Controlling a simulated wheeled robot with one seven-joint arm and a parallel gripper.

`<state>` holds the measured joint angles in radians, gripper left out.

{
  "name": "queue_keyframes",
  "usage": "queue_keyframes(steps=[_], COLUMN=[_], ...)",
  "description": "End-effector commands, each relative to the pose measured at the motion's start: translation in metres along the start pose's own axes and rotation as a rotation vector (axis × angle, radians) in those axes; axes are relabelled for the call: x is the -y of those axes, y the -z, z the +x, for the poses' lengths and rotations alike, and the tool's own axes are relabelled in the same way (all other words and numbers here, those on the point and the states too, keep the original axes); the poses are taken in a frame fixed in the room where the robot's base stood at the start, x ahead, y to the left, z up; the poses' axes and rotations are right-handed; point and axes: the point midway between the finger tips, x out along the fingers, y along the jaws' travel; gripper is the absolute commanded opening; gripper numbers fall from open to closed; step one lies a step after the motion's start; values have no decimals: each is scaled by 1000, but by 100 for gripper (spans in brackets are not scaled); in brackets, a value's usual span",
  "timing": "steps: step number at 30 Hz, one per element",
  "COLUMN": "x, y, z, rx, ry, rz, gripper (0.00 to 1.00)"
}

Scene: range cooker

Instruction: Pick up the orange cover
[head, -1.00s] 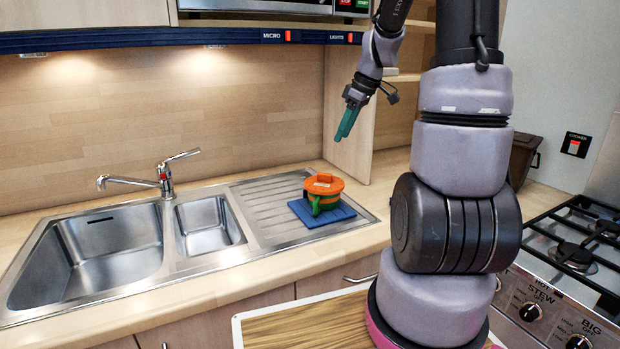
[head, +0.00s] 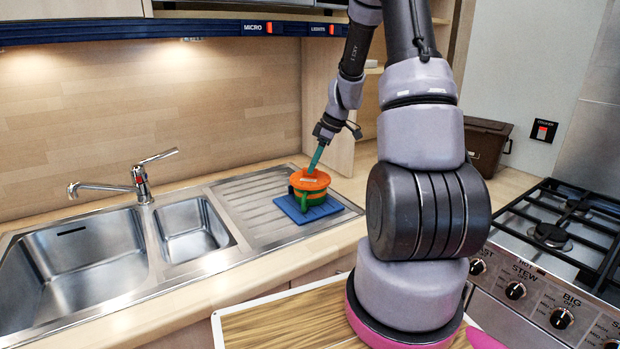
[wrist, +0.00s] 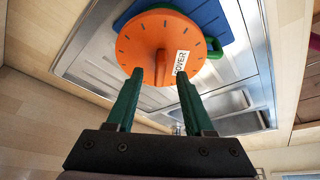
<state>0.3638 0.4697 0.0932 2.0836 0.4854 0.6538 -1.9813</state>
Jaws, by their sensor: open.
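The orange cover (head: 310,180) is a round disc with a raised grip bar and a white label reading COVER. In the head view my gripper (head: 317,160) comes down from above and behind the cover. Whether the fingers touch it I cannot tell.
The steel drainer (head: 255,205) surrounds the mat, with the sink bowls and tap (head: 140,180) to the left. A brown box (head: 487,145) stands behind my arm. The gas cooker (head: 550,235) is at the right.

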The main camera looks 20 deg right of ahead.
Motion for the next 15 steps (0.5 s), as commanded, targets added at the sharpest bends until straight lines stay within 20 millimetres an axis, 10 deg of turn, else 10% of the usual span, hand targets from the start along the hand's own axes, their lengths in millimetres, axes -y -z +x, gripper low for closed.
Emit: queue_keyframes(steps=[12,15], x=[0,0], y=[0,0], z=[21,21], rx=[0,0], ry=[-1,-1], rz=[0,0], gripper=[52,18])
